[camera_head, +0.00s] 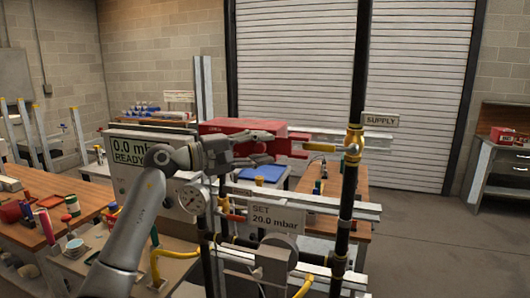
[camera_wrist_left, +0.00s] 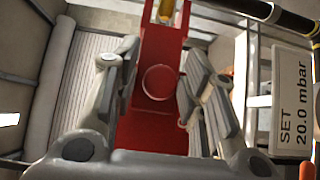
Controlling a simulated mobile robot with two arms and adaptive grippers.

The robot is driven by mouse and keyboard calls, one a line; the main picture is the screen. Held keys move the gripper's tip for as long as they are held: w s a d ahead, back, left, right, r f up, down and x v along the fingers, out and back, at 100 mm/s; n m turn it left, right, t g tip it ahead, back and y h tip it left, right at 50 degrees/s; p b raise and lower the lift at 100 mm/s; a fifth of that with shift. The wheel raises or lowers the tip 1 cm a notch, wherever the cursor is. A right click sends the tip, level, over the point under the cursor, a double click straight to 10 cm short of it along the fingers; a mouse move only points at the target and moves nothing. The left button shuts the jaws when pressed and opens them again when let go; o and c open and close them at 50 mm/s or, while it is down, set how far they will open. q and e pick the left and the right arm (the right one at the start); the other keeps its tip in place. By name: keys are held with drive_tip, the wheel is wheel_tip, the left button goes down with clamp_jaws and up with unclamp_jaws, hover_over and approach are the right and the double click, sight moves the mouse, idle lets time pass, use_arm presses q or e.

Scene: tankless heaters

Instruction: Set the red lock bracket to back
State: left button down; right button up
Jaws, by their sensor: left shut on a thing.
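The red lock bracket (camera_head: 297,146) shows in the head view just left of the yellow valve (camera_head: 353,141) on the dark vertical supply pipe. My left gripper (camera_head: 268,147) reaches it from the left, with its fingers around the bracket's near end. In the left wrist view the bracket (camera_wrist_left: 158,82) is a flat red plate with a round mark, running up between the two fingers of the left gripper (camera_wrist_left: 160,75). The gripper is shut on it. A yellow part (camera_wrist_left: 167,10) shows at the plate's far end. The fingers partly hide the bracket's edges. My right gripper is not in view.
A SUPPLY sign (camera_head: 382,120) is beside the pipe. A SET 20.0 mbar panel (camera_head: 276,217), a pressure gauge (camera_head: 191,198) and grey rails (camera_head: 330,206) lie below the gripper. A red box (camera_head: 225,126) is behind it. Open floor lies to the right.

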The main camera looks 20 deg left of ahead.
use_arm(q)
drive_tip(key=a, duration=0.1)
drive_tip(key=a+b, duration=0.1)
drive_tip(key=shift+w+a+f, duration=0.1)
drive_tip(key=shift+a+f, duration=0.1)
drive_tip(key=shift+a, duration=0.1)
drive_tip(key=shift+a+r, duration=0.1)
drive_tip(key=shift+a, duration=0.2)
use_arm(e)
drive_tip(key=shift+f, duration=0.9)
use_arm(q)
drive_tip(key=c, duration=1.3)
unclamp_jaws()
drive_tip(key=shift+o, duration=0.3)
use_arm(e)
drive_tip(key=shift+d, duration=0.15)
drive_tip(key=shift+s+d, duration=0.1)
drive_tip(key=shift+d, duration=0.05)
use_arm(q)
drive_tip(key=v, duration=1.2)
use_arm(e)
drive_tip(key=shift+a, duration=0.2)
